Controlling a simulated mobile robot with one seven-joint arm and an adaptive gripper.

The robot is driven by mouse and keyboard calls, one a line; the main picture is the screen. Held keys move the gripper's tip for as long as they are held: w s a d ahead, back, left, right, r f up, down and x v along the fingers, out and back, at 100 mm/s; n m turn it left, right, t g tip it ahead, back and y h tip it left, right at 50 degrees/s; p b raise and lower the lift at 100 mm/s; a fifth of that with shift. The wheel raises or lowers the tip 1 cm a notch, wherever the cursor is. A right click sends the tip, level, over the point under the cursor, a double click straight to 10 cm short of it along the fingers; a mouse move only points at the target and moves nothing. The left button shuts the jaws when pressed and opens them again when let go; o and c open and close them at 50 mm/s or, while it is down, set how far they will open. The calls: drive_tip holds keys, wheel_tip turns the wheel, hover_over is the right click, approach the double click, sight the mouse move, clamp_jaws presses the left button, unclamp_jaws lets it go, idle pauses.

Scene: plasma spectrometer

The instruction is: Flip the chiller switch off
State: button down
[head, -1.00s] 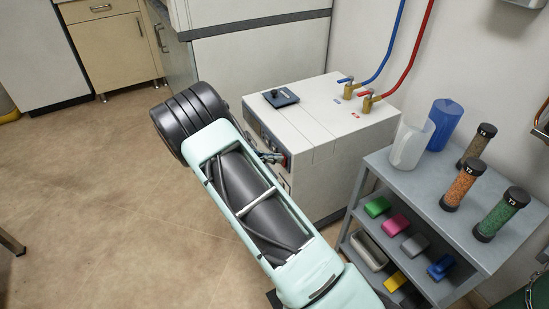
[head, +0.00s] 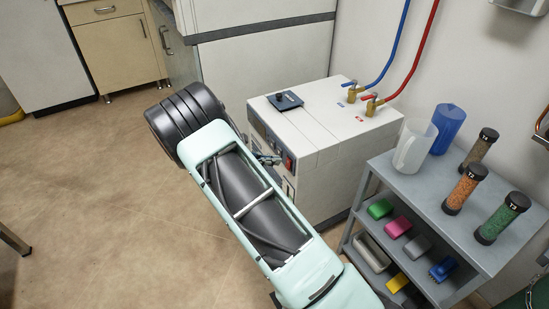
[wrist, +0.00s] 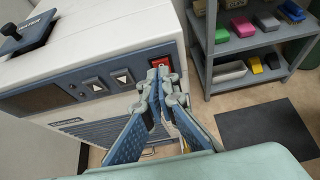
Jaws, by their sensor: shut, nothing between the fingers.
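The chiller (head: 325,140) is a white box with a blue control panel on its front, and it also shows in the wrist view (wrist: 110,45). Its red rocker switch (wrist: 161,63) is at the right end of the panel, beside two arrow buttons. In the head view the red switch (head: 288,160) shows just right of my fingertips. My gripper (wrist: 161,82) is shut and empty, its tips at the lower edge of the switch in the wrist view. I cannot tell whether they touch it, nor which way the rocker is set. My arm hides part of the chiller front in the head view.
Blue and red hoses (head: 428,40) join valves on the chiller top, where a dark knobbed plate (head: 284,101) sits. A grey shelf cart (head: 430,190) with jugs, tubes and coloured items stands close at right. Floor at left is clear.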

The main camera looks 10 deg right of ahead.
drive_tip(key=r+p+v, duration=0.1)
drive_tip(key=p+v, duration=0.1)
drive_tip(key=v, duration=0.9)
drive_tip(key=shift+d+r+p, duration=0.15)
drive_tip(key=shift+d+p, duration=0.1)
drive_tip(key=shift+p, duration=0.05)
drive_tip(key=shift+w, duration=0.1)
